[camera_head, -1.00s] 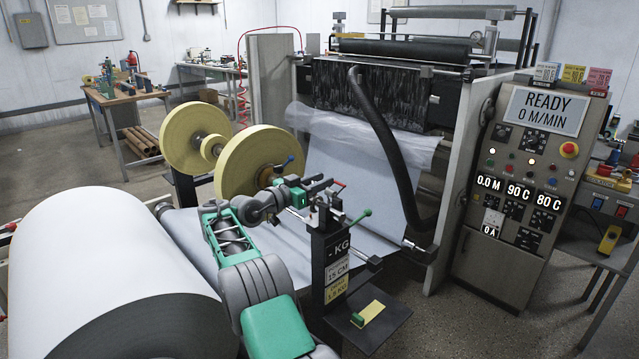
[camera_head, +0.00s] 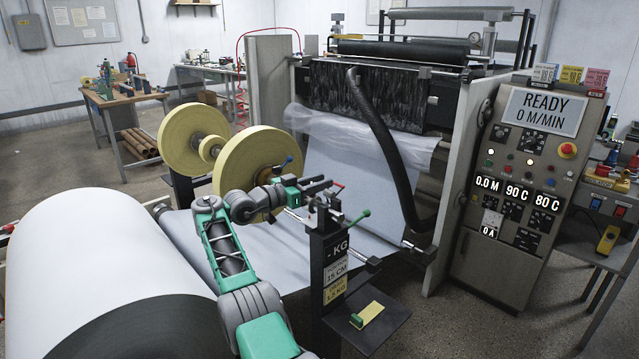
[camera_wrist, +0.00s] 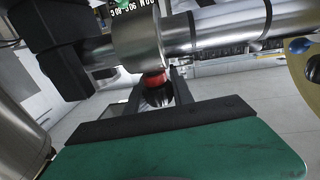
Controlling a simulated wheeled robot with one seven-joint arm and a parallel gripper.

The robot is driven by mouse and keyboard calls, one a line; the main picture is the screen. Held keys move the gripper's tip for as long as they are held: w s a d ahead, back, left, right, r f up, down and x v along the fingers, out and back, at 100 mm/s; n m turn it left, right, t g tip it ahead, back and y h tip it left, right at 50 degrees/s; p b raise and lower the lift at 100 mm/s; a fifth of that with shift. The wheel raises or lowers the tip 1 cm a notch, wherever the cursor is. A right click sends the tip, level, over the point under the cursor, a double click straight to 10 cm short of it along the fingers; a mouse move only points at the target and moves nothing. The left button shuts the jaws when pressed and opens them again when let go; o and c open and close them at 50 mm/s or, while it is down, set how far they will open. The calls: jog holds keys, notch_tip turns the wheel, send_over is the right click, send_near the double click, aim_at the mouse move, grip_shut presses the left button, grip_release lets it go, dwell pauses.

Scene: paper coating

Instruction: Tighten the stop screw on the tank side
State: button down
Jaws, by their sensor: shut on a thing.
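My gripper (camera_head: 318,187) is at the shaft beside the yellow-rimmed rolls, just above the black stand. In the wrist view, the two dark fingers of my gripper (camera_wrist: 157,95) are closed around a small red-headed screw (camera_wrist: 155,78). The screw sits against a steel collar (camera_wrist: 138,35) on a round steel shaft (camera_wrist: 215,25). The fingers hide part of the screw, and its thread cannot be seen. A red tip (camera_head: 338,186) shows beside my gripper in the head view; I cannot tell if it is the same part.
A black stand (camera_head: 330,270) with weight labels is close by, with a green-knobbed lever (camera_head: 361,216) on it. Two yellow rolls (camera_head: 250,165) are behind my arm. A large white paper roll (camera_head: 90,250) lies left. The coating machine's panel (camera_head: 520,180) reads READY, 0 M/MIN.

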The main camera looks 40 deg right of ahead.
jog(key=c, duration=1.1)
grip_release()
jog(key=shift+r+n+t, duration=0.15)
jog(key=shift+n+t, duration=0.15)
jog(key=shift+t, duration=0.1)
